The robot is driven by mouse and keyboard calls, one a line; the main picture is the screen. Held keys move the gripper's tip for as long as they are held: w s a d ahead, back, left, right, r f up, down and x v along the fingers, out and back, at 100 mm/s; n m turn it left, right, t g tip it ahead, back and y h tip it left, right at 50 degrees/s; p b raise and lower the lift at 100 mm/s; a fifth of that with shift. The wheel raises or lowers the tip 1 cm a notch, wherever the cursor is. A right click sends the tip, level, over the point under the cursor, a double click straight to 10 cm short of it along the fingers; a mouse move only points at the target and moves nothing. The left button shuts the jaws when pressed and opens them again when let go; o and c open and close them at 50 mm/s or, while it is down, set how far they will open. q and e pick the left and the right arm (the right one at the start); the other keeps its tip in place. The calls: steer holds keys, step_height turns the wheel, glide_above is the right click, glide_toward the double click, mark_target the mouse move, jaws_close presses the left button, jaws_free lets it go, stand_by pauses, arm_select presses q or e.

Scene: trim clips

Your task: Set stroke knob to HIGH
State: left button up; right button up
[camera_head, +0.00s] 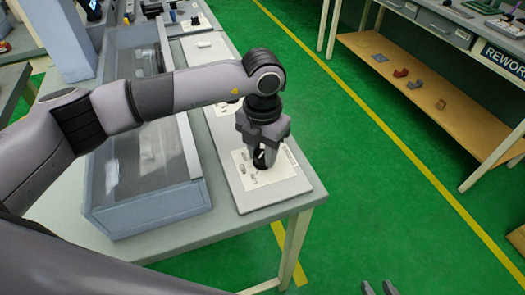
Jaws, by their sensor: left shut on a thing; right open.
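My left arm reaches in from the left and its gripper (265,160) points down over a white panel (288,187) on the bench corner. The gripper is shut on a small dark knob (260,159) on the panel. The fingers hide much of the knob, and I cannot tell which mark it points to. Small printed marks lie on the panel around the knob, too small to read. My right gripper (379,288) shows only its two fingertips at the bottom edge. It is open, apart from the panel, over the green floor.
More small items lie at the bench's far end. A workbench marked REWORK (455,32) with a wooden lower shelf (425,80) stands right. Green floor between is clear.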

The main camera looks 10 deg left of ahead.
mark_target(263, 154)
arm_select(q)
steer(key=m+b, duration=0.4)
steer(key=b, duration=0.1)
steer(key=shift+f+m, duration=0.2)
steer(key=shift+m, duration=0.1)
steer(key=m+b, duration=0.3)
steer(key=m, duration=0.1)
steer(key=shift+r+m, duration=0.1)
steer(key=shift+m, duration=0.2)
steer(key=m+b, duration=0.3)
steer(key=m, duration=0.1)
steer(key=shift+r+m+b, duration=0.15)
steer(key=shift+m+b, duration=0.45)
steer(key=shift+m, duration=1.4)
steer(key=o, duration=1)
steer(key=shift+o, duration=0.2)
steer(key=shift+r, duration=3.6)
